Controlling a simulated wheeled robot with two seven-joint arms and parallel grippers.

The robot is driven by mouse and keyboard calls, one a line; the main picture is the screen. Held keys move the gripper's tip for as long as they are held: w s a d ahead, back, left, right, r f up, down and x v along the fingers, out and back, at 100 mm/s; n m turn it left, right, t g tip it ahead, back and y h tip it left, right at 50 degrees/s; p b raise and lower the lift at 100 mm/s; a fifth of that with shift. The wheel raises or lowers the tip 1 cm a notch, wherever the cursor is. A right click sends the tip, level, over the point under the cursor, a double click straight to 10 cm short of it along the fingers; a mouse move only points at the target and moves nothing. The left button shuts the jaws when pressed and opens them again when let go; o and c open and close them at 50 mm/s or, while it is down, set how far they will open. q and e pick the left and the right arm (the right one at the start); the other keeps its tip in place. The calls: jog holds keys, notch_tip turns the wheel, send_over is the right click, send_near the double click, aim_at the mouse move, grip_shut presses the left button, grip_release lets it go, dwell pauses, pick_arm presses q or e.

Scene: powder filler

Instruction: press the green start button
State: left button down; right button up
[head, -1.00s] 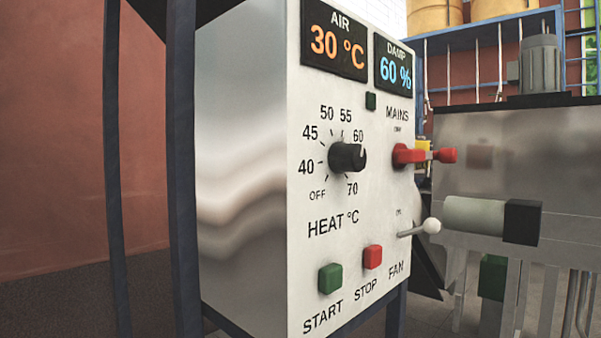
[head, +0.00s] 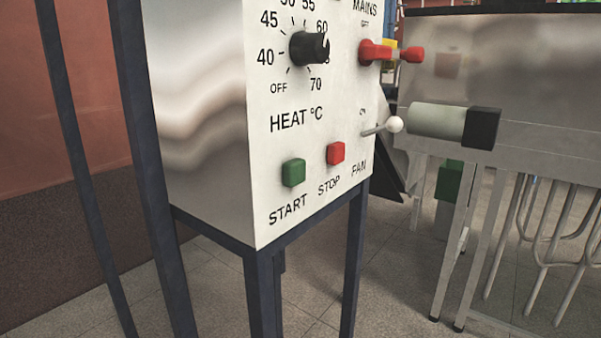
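The green start button (head: 293,173) is a square block near the lower left of the white control panel (head: 290,143), above the word START. The red stop button (head: 335,153) is to its right, above the word STOP. Nothing covers the green button. Neither of my grippers shows in the head view.
A black heat knob (head: 309,47), a red mains switch (head: 378,53) and a fan lever with a white ball (head: 395,124) are on the same panel. Dark blue frame legs (head: 262,290) hold the box. A steel machine (head: 510,75) stands at right. Tiled floor shows below.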

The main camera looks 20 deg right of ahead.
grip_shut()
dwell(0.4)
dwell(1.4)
